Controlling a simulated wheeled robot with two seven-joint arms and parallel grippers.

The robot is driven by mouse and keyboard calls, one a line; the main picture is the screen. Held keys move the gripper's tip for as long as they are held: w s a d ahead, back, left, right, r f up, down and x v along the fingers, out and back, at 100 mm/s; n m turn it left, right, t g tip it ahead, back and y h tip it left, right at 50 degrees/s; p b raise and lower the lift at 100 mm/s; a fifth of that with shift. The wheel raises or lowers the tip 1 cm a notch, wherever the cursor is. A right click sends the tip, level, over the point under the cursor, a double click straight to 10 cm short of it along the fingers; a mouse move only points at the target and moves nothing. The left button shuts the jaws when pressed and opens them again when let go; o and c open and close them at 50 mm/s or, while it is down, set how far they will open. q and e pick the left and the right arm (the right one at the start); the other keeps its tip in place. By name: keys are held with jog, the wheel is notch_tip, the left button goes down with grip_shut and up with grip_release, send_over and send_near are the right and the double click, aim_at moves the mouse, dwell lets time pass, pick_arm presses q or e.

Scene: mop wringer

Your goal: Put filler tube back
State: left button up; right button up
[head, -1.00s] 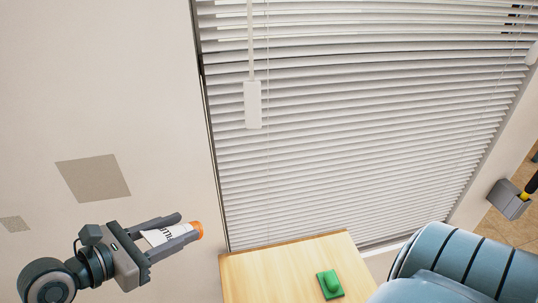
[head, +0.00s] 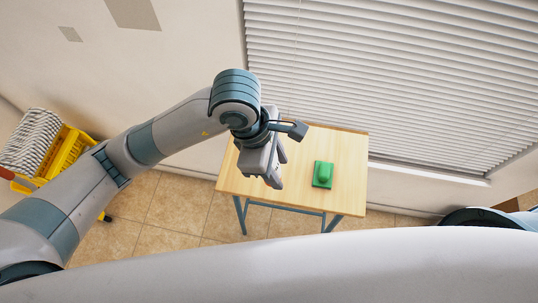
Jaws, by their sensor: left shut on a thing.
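My left gripper (head: 275,168) is over the left part of the small wooden table, seen from above and behind. Its fingers point down toward the tabletop. It is shut on the filler tube, which was white with dark lettering and an orange cap in the earlier view. The tube is now hidden by the gripper and wrist, so I cannot tell how it is tilted or whether it touches the table. My right gripper is not in view.
The wooden table (head: 346,148) stands by the window blinds (head: 390,85). A green block with a rounded top (head: 323,174) sits on its right half. A yellow bucket (head: 66,152) with a striped mop head (head: 30,140) stands at the left. Tiled floor (head: 180,205) shows between.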

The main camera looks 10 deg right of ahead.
pick_arm(q)
jog(key=shift+w+a, duration=0.1)
dwell(0.3)
jog(key=w+a+f+p, duration=0.4)
jog(key=w+f, duration=0.3)
jog(key=w, duration=0.3)
jog(key=shift+w+a+p, duration=0.15)
jog(key=shift+w+p, duration=0.15)
jog(key=shift+w, duration=0.05)
notch_tip(320, 180, down, 3)
jog(key=shift+r+p, duration=0.1)
jog(key=shift+p, duration=0.9)
jog(key=shift+f, duration=0.6)
